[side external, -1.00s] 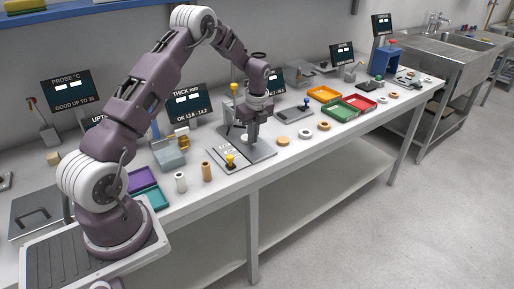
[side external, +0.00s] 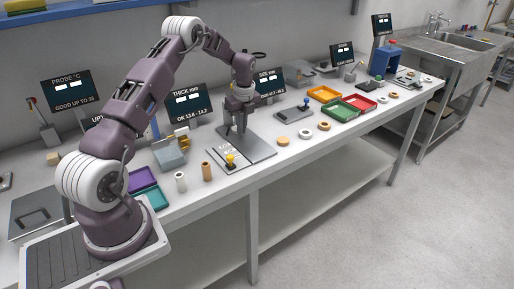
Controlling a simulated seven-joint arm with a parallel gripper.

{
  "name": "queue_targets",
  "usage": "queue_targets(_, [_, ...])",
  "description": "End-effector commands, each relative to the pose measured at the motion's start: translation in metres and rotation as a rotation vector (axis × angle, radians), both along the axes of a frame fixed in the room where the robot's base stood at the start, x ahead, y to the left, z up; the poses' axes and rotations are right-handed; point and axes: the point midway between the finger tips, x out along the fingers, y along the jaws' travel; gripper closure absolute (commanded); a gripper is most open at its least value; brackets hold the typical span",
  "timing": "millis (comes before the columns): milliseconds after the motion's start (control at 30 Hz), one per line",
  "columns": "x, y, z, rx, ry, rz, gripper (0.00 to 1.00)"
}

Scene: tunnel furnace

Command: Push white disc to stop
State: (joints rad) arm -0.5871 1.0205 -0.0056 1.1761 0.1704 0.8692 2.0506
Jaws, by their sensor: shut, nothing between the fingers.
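My gripper (side external: 237,130) points down over a flat grey plate (side external: 260,148) in the middle of the bench, its fingertips low near the plate's back left part. The fingers look shut and hold nothing. I cannot make out a white disc on this plate; the gripper may hide it. A white ring-shaped disc (side external: 305,134) lies on the bench to the right of the plate, apart from the gripper. A stop is too small or hidden to tell.
A yellow knob (side external: 231,160) stands on the plate's front left part. A tan disc (side external: 283,141) lies right of the plate. A white cylinder (side external: 180,182) and a tan cylinder (side external: 207,171) stand to the left. Screens, including the SIZE screen (side external: 270,82), stand behind.

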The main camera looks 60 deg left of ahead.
Motion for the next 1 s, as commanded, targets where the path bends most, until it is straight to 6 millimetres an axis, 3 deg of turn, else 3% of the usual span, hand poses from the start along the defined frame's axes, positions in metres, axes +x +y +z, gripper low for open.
queue_targets(1000, [0.0000,0.0083,-0.0002,0.001,0.000,0.001,1.00])
